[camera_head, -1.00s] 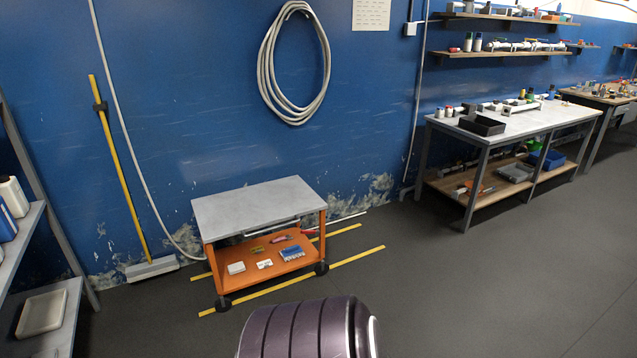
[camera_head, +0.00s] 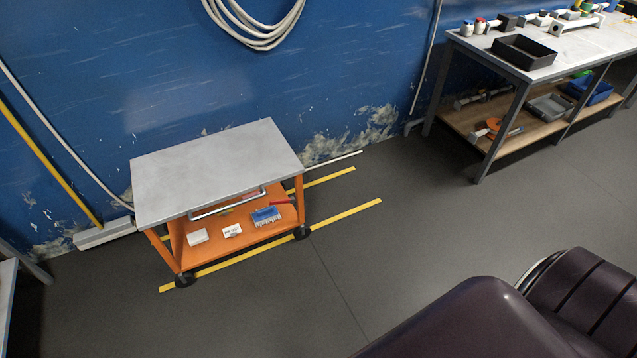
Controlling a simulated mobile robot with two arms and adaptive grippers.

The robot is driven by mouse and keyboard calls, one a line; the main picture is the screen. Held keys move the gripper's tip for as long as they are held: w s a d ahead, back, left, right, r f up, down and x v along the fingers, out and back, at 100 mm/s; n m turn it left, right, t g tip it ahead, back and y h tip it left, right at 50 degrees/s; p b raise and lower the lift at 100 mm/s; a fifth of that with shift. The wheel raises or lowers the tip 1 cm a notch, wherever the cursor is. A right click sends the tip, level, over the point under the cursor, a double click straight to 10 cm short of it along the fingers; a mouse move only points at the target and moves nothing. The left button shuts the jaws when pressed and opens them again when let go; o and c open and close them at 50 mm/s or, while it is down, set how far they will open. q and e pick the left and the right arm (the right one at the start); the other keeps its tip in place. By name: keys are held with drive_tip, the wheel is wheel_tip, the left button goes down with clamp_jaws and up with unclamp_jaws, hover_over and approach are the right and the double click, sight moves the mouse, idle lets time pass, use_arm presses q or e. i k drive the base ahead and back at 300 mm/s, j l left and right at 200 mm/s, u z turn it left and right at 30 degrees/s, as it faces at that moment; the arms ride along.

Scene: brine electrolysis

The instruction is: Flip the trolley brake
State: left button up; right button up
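The trolley (camera_head: 218,165) stands against the blue wall, left of centre. It has a bare grey top, an orange frame and lower shelf, and dark wheels. A pale handle bar (camera_head: 229,203) runs along its front edge. The dark front wheels (camera_head: 184,280) rest on or beside a yellow floor line. A small red piece (camera_head: 281,202) shows at the right of the lower shelf; I cannot tell whether it is the brake. Neither of my grippers is in view; only dark, rounded parts of my own body show at the lower right, well apart from the trolley.
Yellow floor lines (camera_head: 345,214) run under the trolley. Its shelf holds a blue item (camera_head: 265,214) and small white boxes. A workbench (camera_head: 497,75) with a black tray (camera_head: 523,50) stands at upper right. The floor between is clear.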

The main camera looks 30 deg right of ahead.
sight(292, 200)
drive_tip(key=i+l, duration=0.6)
drive_tip(key=l, duration=0.15)
drive_tip(key=i+l+z, duration=0.1)
drive_tip(key=i+l, duration=0.45)
drive_tip(key=l, duration=0.2)
